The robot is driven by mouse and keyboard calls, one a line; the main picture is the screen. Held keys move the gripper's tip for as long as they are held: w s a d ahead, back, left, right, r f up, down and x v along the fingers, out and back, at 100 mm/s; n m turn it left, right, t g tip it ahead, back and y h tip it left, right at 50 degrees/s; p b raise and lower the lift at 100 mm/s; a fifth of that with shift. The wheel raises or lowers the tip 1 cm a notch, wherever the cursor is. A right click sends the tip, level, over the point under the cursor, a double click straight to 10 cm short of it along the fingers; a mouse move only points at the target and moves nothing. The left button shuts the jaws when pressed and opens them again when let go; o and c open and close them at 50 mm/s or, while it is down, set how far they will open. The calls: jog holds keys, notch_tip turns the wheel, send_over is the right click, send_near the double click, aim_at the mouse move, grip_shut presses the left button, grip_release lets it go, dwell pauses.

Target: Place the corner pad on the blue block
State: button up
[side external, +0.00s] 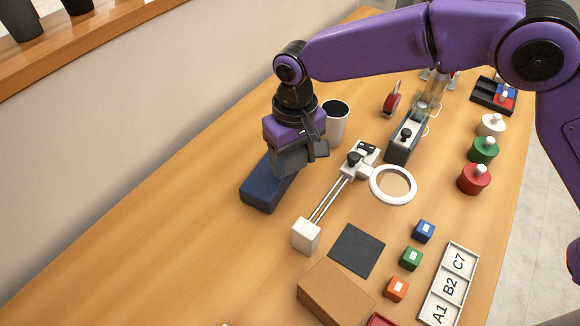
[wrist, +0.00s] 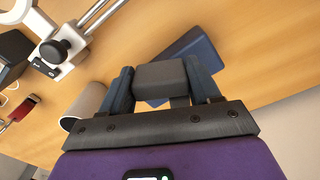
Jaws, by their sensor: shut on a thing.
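My gripper (side external: 290,160) is at the left of the table, close over one end of a long dark blue block (side external: 262,192). In the wrist view my gripper (wrist: 163,92) is shut on a dark grey pad (wrist: 160,75), which sits between its two fingers. I take it to be the corner pad. The blue block also shows behind the pad in the wrist view (wrist: 203,52). In the side view the gripper hides part of the block and most of the pad. I cannot tell whether the pad touches the block.
A white cup (side external: 337,125) stands close behind the gripper. A white ring magnifier (side external: 393,185) on rails lies to the right. A dark mat (side external: 357,250), a brown box (side external: 335,295), small labelled cubes (side external: 411,258) and a lettered tray (side external: 449,285) are in front. The table's front left is clear.

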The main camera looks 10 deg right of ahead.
aim_at(290, 170)
jog(key=shift+w+a+f, duration=0.3)
jog(key=shift+a+f, duration=0.05)
jog(key=shift+f, duration=1.7)
jog(key=shift+f, duration=0.1)
jog(key=o, duration=1)
notch_tip(290, 170, up, 11)
jog(key=shift+r, duration=0.65)
